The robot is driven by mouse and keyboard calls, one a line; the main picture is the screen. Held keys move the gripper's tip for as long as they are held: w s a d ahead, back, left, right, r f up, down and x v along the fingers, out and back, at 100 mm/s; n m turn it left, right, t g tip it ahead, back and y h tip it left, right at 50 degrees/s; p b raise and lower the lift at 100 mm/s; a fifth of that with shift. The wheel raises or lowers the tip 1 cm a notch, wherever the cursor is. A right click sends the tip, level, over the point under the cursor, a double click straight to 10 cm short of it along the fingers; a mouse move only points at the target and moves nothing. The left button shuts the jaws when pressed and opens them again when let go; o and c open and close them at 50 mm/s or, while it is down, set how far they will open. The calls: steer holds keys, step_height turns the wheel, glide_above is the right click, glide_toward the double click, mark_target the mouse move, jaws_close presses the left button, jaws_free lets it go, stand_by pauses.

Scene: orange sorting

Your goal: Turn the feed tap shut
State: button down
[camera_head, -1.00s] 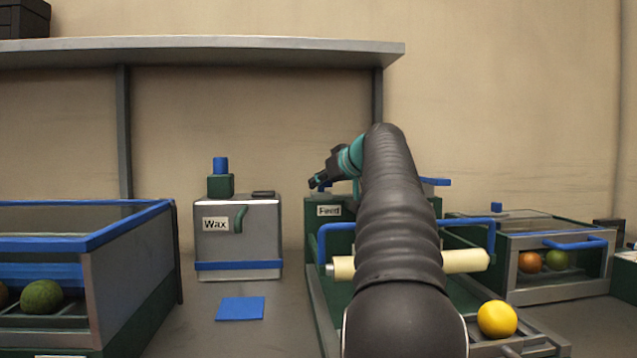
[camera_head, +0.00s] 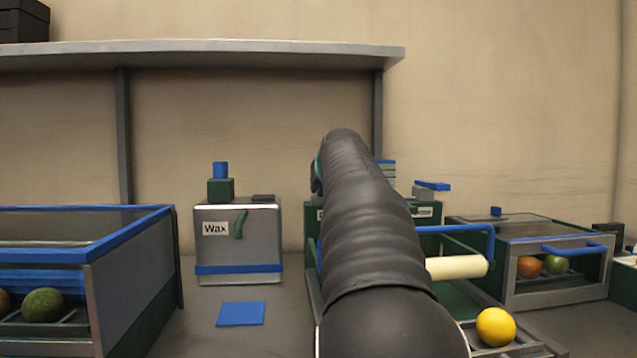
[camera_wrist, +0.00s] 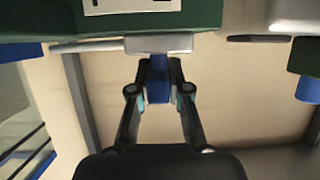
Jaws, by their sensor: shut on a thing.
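In the wrist view my gripper (camera_wrist: 158,74) is shut on a blue handle (camera_wrist: 158,88), the feed tap's by its place, with one finger on each side. The handle meets a pale grey block (camera_wrist: 160,43) on the green feed housing (camera_wrist: 212,14), which carries a white label. In the head view my dark arm covers the gripper, the held handle and most of the feed housing (camera_head: 311,222). How far the tap is turned cannot be told.
The wax box (camera_head: 262,236) stands left of my arm, with a blue-topped green block on it. A cream roller (camera_head: 457,267) and blue rail (camera_head: 457,229) lie to the right. A yellow fruit (camera_head: 496,327) is at front right. A shelf (camera_head: 200,52) spans above.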

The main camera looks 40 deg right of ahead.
steer(key=shift+r+m+h+p, duration=0.1)
steer(key=shift+m+h+p, duration=0.2)
steer(key=shift+m+h, duration=0.1)
stand_by(0.3)
steer(key=c, duration=1.1)
jaws_free()
steer(key=shift+w+a, duration=0.1)
steer(key=v, duration=1.2)
steer(key=shift+w+r, duration=0.1)
steer(key=shift+r, duration=0.1)
